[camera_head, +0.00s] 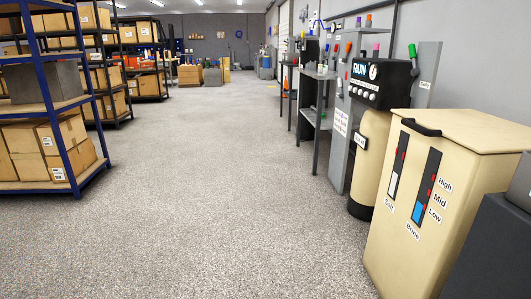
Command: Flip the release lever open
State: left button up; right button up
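Neither of my grippers is in view. Several colored handles stand along the right wall; I cannot tell which, if any, is the release lever. A green handle (412,51) stands upright beside a black control head marked RUN (378,82), on a grey panel (427,70). An orange handle (348,48) and a purple one (376,51) show just left of and behind it. Farther back are small red and purple handles. No tubing reel can be made out clearly.
A cream cabinet (470,128) with Salt and Brine gauges stands at the right, before a cream tank (371,150). A dark grey block (488,255) fills the lower right corner. A blue shelf rack (53,103) with boxes stands left. The grey floor (220,200) between is clear.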

aim_at(333, 58)
jog(key=i+u, duration=0.1)
jog(key=i, duration=2.4)
jog(key=i+z, duration=0.2)
jog(key=i, duration=0.3)
jog(key=i+j+z, duration=0.2)
jog(key=i, duration=0.25)
jog(key=i+j+z, duration=0.15)
jog(key=i, duration=0.35)
jog(key=i+j+z, duration=0.2)
jog(key=i, duration=0.25)
jog(key=i+j+z, duration=0.8)
jog(key=i+z, duration=0.2)
jog(key=i, duration=0.25)
jog(key=i+j+z, duration=0.2)
jog(key=i, duration=0.3)
jog(key=i+j+z, duration=0.25)
jog(key=i, duration=0.2)
jog(key=i+j+z, duration=0.2)
jog(key=i, duration=0.2)
